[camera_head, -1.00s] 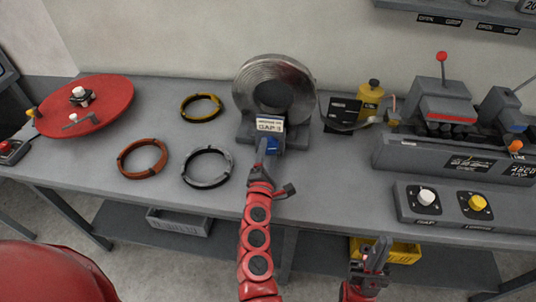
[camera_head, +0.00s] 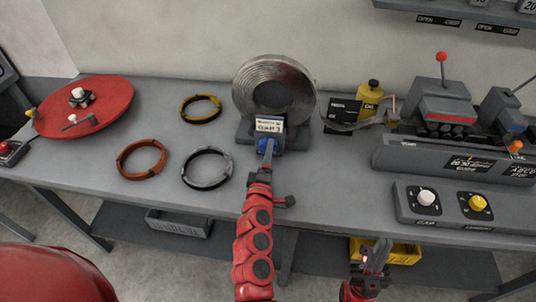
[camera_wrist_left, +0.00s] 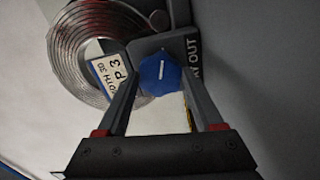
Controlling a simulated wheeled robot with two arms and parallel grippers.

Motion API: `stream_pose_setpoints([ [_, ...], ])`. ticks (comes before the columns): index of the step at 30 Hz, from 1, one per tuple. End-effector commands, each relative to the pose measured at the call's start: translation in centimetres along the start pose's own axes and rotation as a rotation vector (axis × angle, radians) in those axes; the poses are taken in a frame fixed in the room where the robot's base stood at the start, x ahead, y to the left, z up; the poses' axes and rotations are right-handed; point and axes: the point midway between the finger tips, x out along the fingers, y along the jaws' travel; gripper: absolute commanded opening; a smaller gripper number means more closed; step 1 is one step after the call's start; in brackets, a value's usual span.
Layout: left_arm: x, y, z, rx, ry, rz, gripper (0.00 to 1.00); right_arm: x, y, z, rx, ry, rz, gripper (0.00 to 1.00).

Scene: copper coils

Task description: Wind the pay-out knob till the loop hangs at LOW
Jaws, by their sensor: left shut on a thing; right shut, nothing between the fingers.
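The blue pay-out knob (camera_head: 271,146) sits on the front of the coil stand, under a white label. It also shows in the left wrist view (camera_wrist_left: 160,75), with "PAY OUT" lettering partly visible beside it. My left gripper (camera_head: 267,152) is shut on the knob, one finger on each side. The silver coil (camera_head: 243,91) stands upright behind it. A metal strip forms the loop (camera_head: 345,128), sagging right of the coil in front of a black card (camera_head: 341,110). The LOW mark cannot be read. My right gripper (camera_head: 379,250) is shut and empty at the front of the bench.
Yellow (camera_head: 200,120), orange (camera_head: 124,168) and grey (camera_head: 207,187) rings lie left of the stand. A red reel (camera_head: 110,90) is far left. A yellow bottle (camera_head: 369,97), a grey machine (camera_head: 440,155) and a two-dial panel (camera_head: 450,207) are right. The bench front is clear.

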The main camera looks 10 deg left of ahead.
Motion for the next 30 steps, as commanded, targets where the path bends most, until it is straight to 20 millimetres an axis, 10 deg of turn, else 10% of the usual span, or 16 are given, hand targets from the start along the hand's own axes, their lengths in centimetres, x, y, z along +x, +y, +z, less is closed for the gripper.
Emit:
stream_pose_setpoints([
  [13, -0.02, -0.06, 0.09, 0.007, -0.002, -0.001, 0.13, 0.00, 0.00, 0.00, 0.000, 0.000, 0.000, 0.00],
  [14, -0.02, -0.06, 0.10, 0.007, -0.002, -0.001, 0.74, 0.00, 0.00, 0.00, 0.000, 0.000, 0.000, 0.00],
  [18, -0.02, -0.05, 0.07, 0.007, -0.002, -0.001, 0.99, 0.00, 0.00, 0.00, 0.000, 0.000, 0.000, 0.00],
  [30, -0.07, -0.05, 0.02, 0.006, -0.001, 0.000, 0.99, -0.04, 0.00, 0.01, 0.000, 0.000, 0.000, 0.00],
])
